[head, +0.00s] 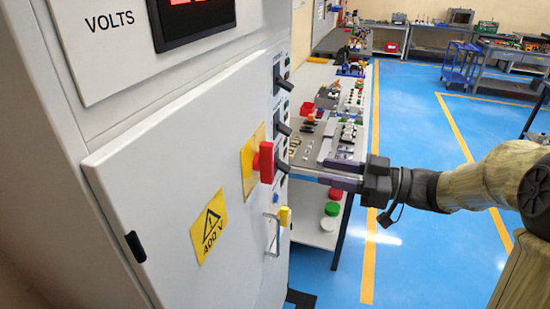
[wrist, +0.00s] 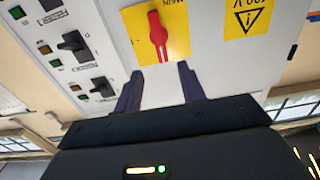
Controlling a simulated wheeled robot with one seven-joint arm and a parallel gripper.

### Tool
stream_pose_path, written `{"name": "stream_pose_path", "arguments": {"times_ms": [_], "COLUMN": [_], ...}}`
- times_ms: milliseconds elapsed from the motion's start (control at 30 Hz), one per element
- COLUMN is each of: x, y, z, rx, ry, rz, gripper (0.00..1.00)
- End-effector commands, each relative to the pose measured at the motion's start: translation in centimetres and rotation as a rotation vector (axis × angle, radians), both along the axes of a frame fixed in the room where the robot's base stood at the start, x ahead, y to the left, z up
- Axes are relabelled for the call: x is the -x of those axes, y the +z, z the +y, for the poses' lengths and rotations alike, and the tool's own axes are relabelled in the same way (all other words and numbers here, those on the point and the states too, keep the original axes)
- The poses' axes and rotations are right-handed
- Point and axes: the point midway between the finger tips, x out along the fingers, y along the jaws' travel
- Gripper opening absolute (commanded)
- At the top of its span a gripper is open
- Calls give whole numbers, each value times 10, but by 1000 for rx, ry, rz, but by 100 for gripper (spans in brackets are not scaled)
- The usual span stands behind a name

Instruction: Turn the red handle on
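The red handle (head: 265,162) stands out from a yellow plate (head: 249,168) on the grey cabinet door. It looks upright. In the wrist view the red handle (wrist: 157,32) shows upside down on its yellow plate (wrist: 180,38), which bears the letters MAIN. My gripper (head: 308,174) is to the right of the handle in the head view, its fingers pointing at the panel. In the wrist view my gripper (wrist: 160,82) is open, with a clear gap between its two dark fingers. The handle lies just beyond the fingertips, roughly in line with the gap. I see no contact.
A yellow 400 V warning sign (head: 209,227) and a door latch with a yellow tip (head: 284,215) are on the cabinet. Several black switches (head: 282,128) line its right edge. A workbench with parts (head: 345,140) stands behind my gripper. Blue floor on the right is open.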

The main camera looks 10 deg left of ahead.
Motion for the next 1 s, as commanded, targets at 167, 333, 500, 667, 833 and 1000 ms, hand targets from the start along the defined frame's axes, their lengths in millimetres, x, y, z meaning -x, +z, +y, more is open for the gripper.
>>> {"name": "stream_pose_path", "arguments": {"times_ms": [167,333,500,667,833,1000], "x": [-2,-4,-6,-9,-10,-10], "y": [2,2,2,1,0,0], "z": [33,63,93,115,125,125], "rx": [0,0,-1,0,0,1], "ry": [4,4,4,2,-1,-1], "rz": [3,3,3,1,2,1], "gripper": [40,40,40,40,40,40]}}
